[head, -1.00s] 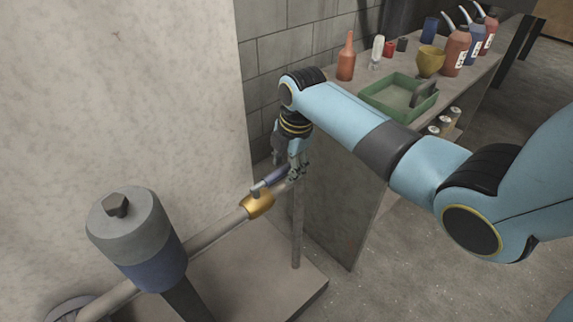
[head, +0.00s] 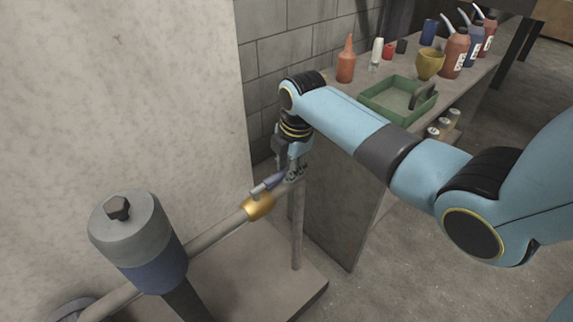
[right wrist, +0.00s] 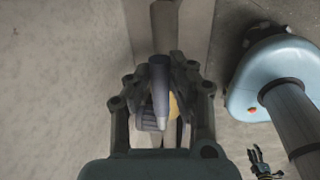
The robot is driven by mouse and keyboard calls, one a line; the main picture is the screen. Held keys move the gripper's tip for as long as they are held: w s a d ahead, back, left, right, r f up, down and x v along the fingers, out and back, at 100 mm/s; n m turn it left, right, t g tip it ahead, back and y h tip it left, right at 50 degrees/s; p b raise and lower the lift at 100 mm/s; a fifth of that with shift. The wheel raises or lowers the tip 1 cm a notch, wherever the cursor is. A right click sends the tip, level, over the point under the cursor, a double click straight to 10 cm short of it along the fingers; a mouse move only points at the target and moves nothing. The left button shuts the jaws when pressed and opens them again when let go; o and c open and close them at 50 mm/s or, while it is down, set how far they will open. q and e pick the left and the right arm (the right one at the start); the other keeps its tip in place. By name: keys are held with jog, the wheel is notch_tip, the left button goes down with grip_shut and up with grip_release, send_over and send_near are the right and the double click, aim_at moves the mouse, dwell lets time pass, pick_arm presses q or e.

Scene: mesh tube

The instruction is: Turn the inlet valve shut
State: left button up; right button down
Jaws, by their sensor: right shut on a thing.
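The inlet valve has a brass body (head: 258,207) on a grey pipe and a blue-grey lever (head: 267,185). In the head view the lever lies roughly along the pipe, pointing up and right. My right gripper (head: 292,175) comes down from above at the lever's far end. In the right wrist view the lever (right wrist: 159,80) runs between the fingers of my right gripper (right wrist: 160,85), which is shut on it. The brass body (right wrist: 174,105) is partly hidden behind the lever and fingers. A small dark gripper, apparently my left (right wrist: 260,162), shows low right; its jaws are too small to judge.
A grey and blue cylinder (head: 138,240) stands on the pipe at the left. A pale wall (head: 120,90) rises close behind the pipe. A bench with a green tray (head: 380,110) and several bottles stands at right. Floor shows at lower right.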

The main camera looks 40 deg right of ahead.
jog(key=shift+s+r+p, duration=0.2)
jog(key=shift+p, duration=0.2)
jog(key=s+a+m+g+h+p, duration=0.2)
jog(key=s+a+m+p, duration=0.6)
jog(key=m+p, duration=0.5)
jog(key=shift+s+a+f+m+p, duration=0.2)
jog(key=shift+a+m+p, duration=0.1)
jog(key=shift+m, duration=2.1)
jog(key=c, duration=1.2)
grip_release()
jog(key=shift+o, duration=0.2)
notch_tip(320, 180, up, 12)
jog(key=a, duration=0.2)
jog(key=shift+a, duration=0.25)
